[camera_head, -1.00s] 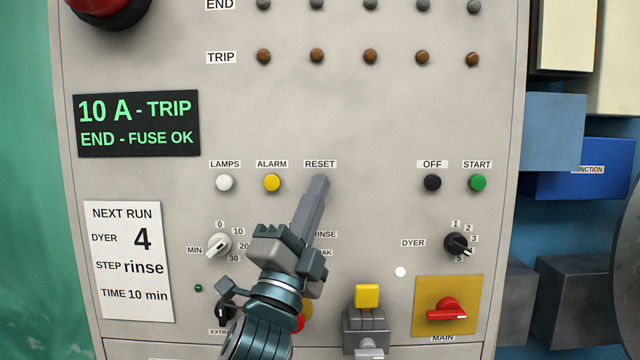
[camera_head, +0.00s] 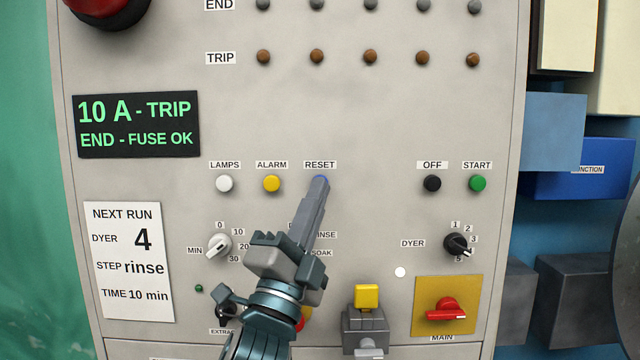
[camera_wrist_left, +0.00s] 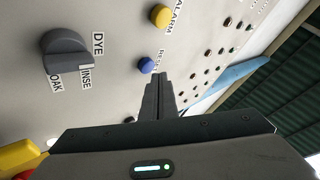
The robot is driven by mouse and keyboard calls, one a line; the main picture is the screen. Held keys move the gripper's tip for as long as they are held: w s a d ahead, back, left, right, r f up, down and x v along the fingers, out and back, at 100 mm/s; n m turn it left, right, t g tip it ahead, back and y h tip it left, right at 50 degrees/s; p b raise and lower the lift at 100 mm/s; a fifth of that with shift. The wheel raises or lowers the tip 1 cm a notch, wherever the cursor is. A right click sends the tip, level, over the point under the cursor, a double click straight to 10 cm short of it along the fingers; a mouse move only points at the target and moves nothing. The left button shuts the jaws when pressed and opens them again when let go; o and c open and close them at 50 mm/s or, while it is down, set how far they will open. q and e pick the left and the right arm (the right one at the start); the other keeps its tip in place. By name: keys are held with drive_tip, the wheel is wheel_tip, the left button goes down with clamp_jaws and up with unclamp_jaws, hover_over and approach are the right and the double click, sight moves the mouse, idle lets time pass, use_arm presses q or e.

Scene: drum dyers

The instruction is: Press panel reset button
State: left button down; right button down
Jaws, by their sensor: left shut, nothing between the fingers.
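The blue reset button (camera_head: 320,179) sits under the RESET label on the grey panel (camera_head: 340,120). In the head view only its upper edge shows above my left fingertips. In the left wrist view the whole blue button (camera_wrist_left: 146,65) is visible, close to the fingertips and slightly up and left of them. My left gripper (camera_head: 318,187) is shut and empty, its fingers pointing up at the button. It also shows in the left wrist view (camera_wrist_left: 158,80). Whether the tips touch the button I cannot tell, though a small gap seems to show. My right gripper is not in view.
The yellow alarm button (camera_head: 272,183) and white lamps button (camera_head: 224,183) are left of reset. The black off button (camera_head: 432,183) and green start button (camera_head: 478,183) are right. A display (camera_head: 137,124) reads 10 A - TRIP. My left arm partly hides a knob and labels below.

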use_arm(q)
drive_tip(key=s+p, duration=0.2)
drive_tip(key=s, duration=0.3)
idle(0.6)
idle(0.6)
